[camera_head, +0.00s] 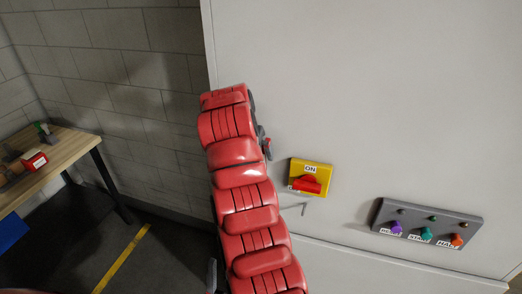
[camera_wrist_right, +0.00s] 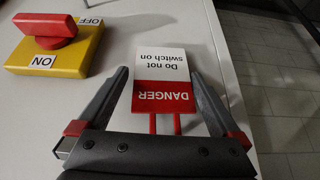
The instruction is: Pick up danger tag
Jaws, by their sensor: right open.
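The danger tag (camera_wrist_right: 162,82) is a flat plate, white with "Do not switch on" and red with "DANGER". In the right wrist view it appears upside down, with two red prongs at its near end. My right gripper (camera_wrist_right: 160,76) is open, with one finger on each side of the tag and small gaps visible. In the head view my red arm hides the tag and most of this gripper; only a small part (camera_head: 266,147) shows. My left gripper is not in view.
A yellow switch box with a red handle (camera_head: 308,179) is on the pale panel (camera_head: 370,90), beside the tag in the wrist view. A grey button box (camera_head: 427,223) is to its right. A wooden table (camera_head: 72,147) with a red item (camera_head: 35,161) stands at left.

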